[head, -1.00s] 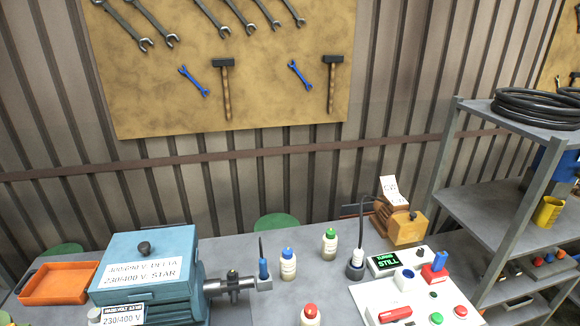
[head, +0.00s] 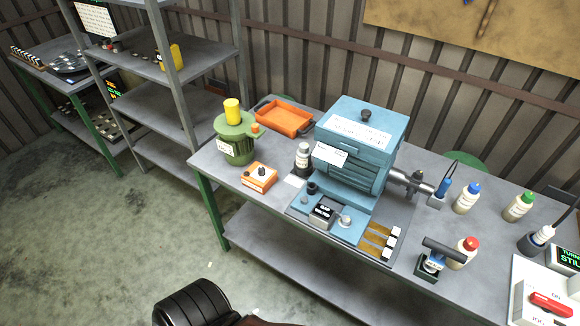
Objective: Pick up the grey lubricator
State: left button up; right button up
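A small bottle with a grey cap and a pale label (head: 303,158) stands upright on the workbench, just left of the blue motor (head: 362,135). It looks like the grey lubricator, though its body is small and dark in this view. Other bottles stand to the right of the motor: one with a blue cap (head: 467,198), one with a green cap (head: 519,207) and one with a red cap (head: 462,253). Neither of my grippers is in the head view.
A green pot with a yellow top (head: 236,140), an orange box with a black knob (head: 259,177) and an orange tray (head: 285,117) are on the left of the workbench (head: 222,180). A black-handled tool (head: 432,262) stands at the front right. Metal shelves (head: 150,85) rise behind left.

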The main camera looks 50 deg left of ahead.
aim_at(303, 161)
jog(key=u, duration=0.75)
jog(key=i, duration=0.3)
jog(key=u, duration=3.3)
jog(key=i, duration=2)
jog(key=z, duration=2.95)
